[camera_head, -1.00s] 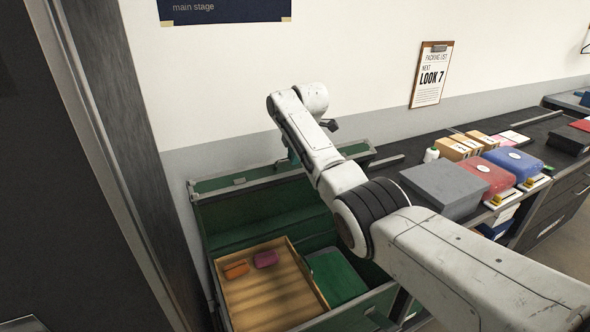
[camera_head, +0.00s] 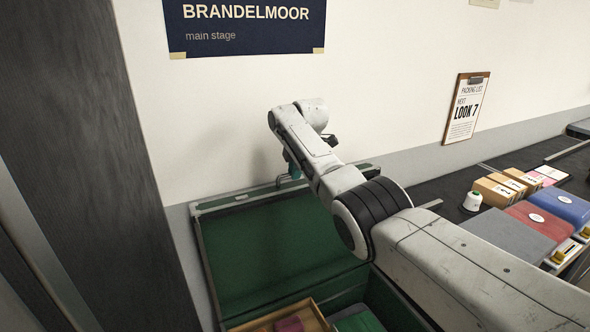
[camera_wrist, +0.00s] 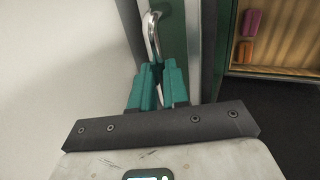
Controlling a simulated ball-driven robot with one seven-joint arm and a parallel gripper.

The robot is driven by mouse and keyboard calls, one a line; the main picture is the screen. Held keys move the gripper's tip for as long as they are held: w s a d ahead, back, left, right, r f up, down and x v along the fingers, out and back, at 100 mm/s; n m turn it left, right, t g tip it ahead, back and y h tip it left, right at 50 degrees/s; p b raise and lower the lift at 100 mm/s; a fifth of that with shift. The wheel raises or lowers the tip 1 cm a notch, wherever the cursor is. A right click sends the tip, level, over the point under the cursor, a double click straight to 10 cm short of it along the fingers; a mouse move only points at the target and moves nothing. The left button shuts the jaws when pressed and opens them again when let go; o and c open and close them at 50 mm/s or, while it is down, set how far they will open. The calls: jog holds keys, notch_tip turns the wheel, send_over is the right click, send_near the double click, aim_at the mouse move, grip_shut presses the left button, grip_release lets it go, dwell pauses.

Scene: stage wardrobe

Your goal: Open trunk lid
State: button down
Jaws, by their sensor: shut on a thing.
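The trunk lid (camera_head: 265,250), green inside with a grey metal edge, stands raised against the wall behind the open trunk. My gripper (camera_head: 292,168) is at the lid's top edge, partly hidden behind my arm. In the wrist view, my gripper's teal fingers (camera_wrist: 157,76) are close together at the base of a curved chrome handle (camera_wrist: 152,36) on the lid's edge. The exact contact is partly hidden by the fingers. The trunk body is cut off by the bottom of the head view.
A wooden tray (camera_head: 315,311) in the trunk holds a magenta item (camera_head: 289,325); the wrist view also shows an orange item (camera_wrist: 245,52). A dark counter at right carries boxes, a spool (camera_head: 472,201) and a red bundle (camera_head: 532,225). A dark upright panel (camera_head: 75,140) stands close at left.

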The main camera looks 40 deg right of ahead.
jog(key=shift+w+r, duration=0.1)
jog(key=c, duration=1.1)
grip_release()
jog(key=b+v, duration=0.1)
jog(key=v, duration=0.9)
jog(key=shift+s+a+r+b, duration=0.1)
jog(key=shift+s+r+b, duration=0.15)
jog(key=shift+r+b, duration=0.1)
